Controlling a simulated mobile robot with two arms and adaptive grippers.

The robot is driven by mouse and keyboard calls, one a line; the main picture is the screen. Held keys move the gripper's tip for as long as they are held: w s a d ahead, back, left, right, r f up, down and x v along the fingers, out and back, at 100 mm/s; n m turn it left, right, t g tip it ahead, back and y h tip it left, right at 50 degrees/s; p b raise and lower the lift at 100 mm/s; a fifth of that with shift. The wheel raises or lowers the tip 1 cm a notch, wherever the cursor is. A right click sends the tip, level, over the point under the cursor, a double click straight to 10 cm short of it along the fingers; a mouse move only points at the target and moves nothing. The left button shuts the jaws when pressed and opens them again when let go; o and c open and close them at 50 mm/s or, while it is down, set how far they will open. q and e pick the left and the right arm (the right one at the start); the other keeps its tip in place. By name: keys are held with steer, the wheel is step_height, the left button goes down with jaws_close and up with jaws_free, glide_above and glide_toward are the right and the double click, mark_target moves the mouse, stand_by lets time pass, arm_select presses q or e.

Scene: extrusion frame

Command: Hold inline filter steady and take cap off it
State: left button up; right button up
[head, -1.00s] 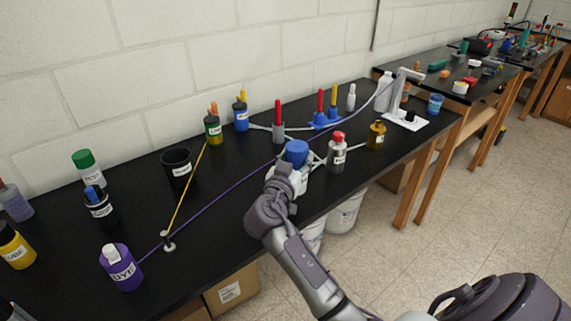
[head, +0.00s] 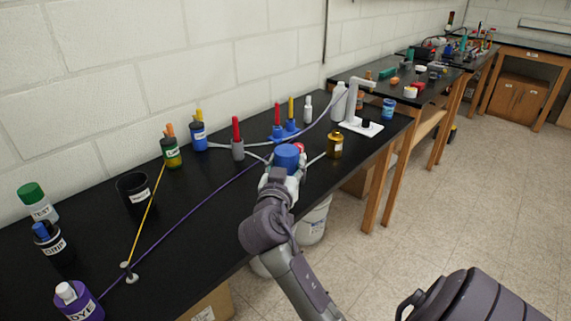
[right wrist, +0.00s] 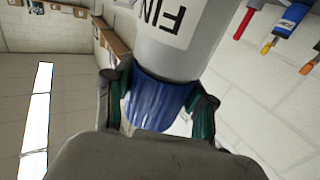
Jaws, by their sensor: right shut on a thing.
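The inline filter (right wrist: 180,45) has a pale grey-white body with a partly visible label reading "FIN". Its blue cap (right wrist: 155,108) shows in the right wrist view between the dark green fingers of my right gripper (right wrist: 160,95). That gripper is shut on the cap, one finger on each side. The body adjoins the cap. In the head view, the blue cap (head: 288,156) is at the end of my right arm near the bench's front edge. The gripper hides most of the filter body there, and I cannot tell whether it touches the bench. My left gripper is out of view.
A red-capped bottle (head: 299,148) is partly hidden just behind the cap. An amber bottle (head: 334,145) stands to the right. Purple cord (head: 195,210) crosses the black bench (head: 215,230).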

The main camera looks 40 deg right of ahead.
jaws_close()
steer(key=shift+a+f, duration=0.25)
steer(key=shift+a, duration=0.05)
steer(key=s+a+f+n+t+y, duration=0.2)
steer(key=s+a+f+n+y, duration=0.1)
steer(key=a, duration=0.4)
steer(key=s+a+f+n+t+y, duration=0.2)
steer(key=s+a+f+n+y, duration=0.1)
steer(key=a+y, duration=0.4)
steer(key=s+a+f+n+t+y, duration=0.3)
steer(key=s+a, duration=0.3)
steer(key=a, duration=0.3)
steer(key=shift+s+a+f+n+y, duration=0.15)
steer(key=shift+s+f+n+y, duration=0.2)
steer(key=shift+f+n+y, duration=0.4)
